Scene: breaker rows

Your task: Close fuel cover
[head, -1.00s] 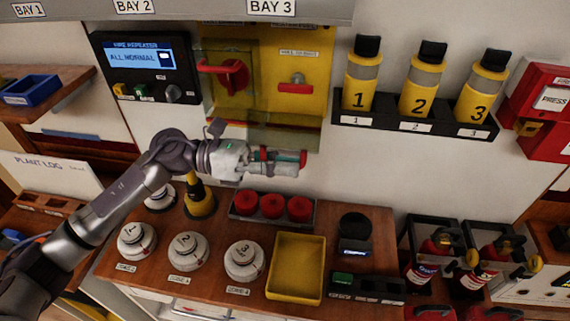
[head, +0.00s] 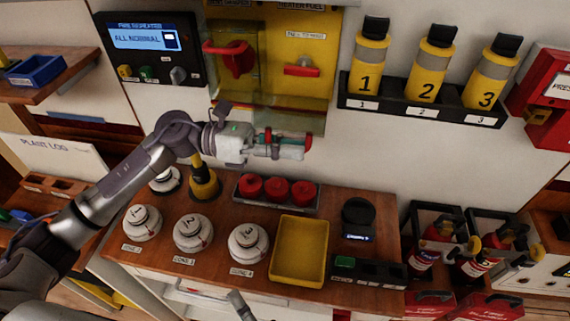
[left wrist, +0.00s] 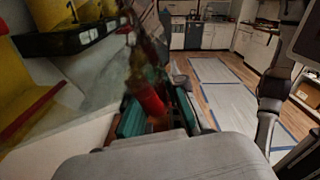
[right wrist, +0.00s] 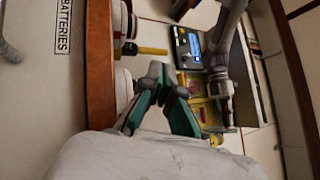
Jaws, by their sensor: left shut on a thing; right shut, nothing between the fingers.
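The yellow heater fuel panel (head: 320,95) is on the wall, with a red handle (head: 232,60) at its left and a red lever (head: 302,71) at its right. A clear, greenish cover (head: 250,92) shows in front of its left and lower part; its exact angle is hard to tell. My left gripper (head: 293,147) is just below the panel, shut on a red piece (left wrist: 148,97) that shows between its green pads in the left wrist view. Whether this piece belongs to the cover is unclear. My right gripper (right wrist: 158,72) is shut and empty in the right wrist view.
Below is a wooden counter with white round detectors (head: 193,232), red caps (head: 277,188) and a yellow tray (head: 325,250). Numbered yellow canisters (head: 427,75) stand in a black rack at the right. A fire repeater (head: 150,50) is left of the panel.

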